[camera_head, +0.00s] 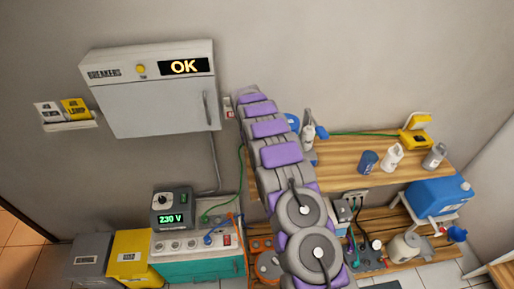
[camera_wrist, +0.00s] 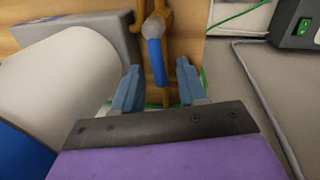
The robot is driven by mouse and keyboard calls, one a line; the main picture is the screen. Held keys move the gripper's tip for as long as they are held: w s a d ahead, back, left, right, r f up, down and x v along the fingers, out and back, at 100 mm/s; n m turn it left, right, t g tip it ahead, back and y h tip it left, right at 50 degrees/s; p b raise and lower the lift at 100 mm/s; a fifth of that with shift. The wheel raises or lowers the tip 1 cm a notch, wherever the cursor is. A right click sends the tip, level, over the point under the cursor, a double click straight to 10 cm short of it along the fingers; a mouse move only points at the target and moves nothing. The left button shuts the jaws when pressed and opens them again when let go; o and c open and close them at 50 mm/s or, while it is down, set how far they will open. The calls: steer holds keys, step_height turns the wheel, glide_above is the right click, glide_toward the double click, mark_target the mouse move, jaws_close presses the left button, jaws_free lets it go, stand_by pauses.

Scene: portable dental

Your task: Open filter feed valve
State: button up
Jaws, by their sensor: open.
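In the wrist view a blue handle (camera_wrist: 156,62) with a rounded grey end stands on brown pipework (camera_wrist: 165,15); it looks like the valve lever. My gripper (camera_wrist: 158,70) is open, its two blue-grey fingers on either side of the handle. The handle lies roughly between the fingertips, nearer the left one. I cannot tell whether either finger touches it. In the head view my arm hides the gripper and the valve.
A large white cylinder (camera_wrist: 55,75) with a blue band is close on the left in the wrist view. In the head view a wooden shelf (camera_head: 345,152) holds bottles, and a breaker cabinet (camera_head: 155,105) hangs left.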

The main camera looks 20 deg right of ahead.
steer(key=n, duration=0.1)
steer(key=a+n, duration=0.1)
steer(key=n, duration=0.2)
steer(key=shift+s+a+r+n+t, duration=0.1)
steer(key=shift+s+a+n+t, duration=0.2)
steer(key=shift+t, duration=0.1)
steer(key=shift+s+a+n, duration=0.25)
steer(key=shift+a+n, duration=0.05)
steer(key=shift+n, duration=0.8)
steer(key=n, duration=0.3)
steer(key=shift+s+a+t+y, duration=0.4)
steer(key=shift+s+a+f+n, duration=0.2)
steer(key=shift+s+n, duration=0.15)
steer(key=shift+n, duration=0.55)
steer(key=n, duration=0.1)
steer(key=n+b, duration=0.1)
steer(key=shift+s+a+n+y, duration=0.15)
steer(key=shift+s+n+y, duration=0.15)
steer(key=shift+s, duration=0.1)
steer(key=s+a+r+p, duration=0.1)
steer(key=s+r+p, duration=0.15)
steer(key=r, duration=1.55)
steer(key=s+a+r+m+b, duration=0.1)
steer(key=s+b, duration=0.7)
steer(key=s, duration=0.8)
steer(key=shift+s+a+r+m+y, duration=0.3)
steer(key=shift+a+r, duration=0.4)
steer(key=shift+a, duration=0.15)
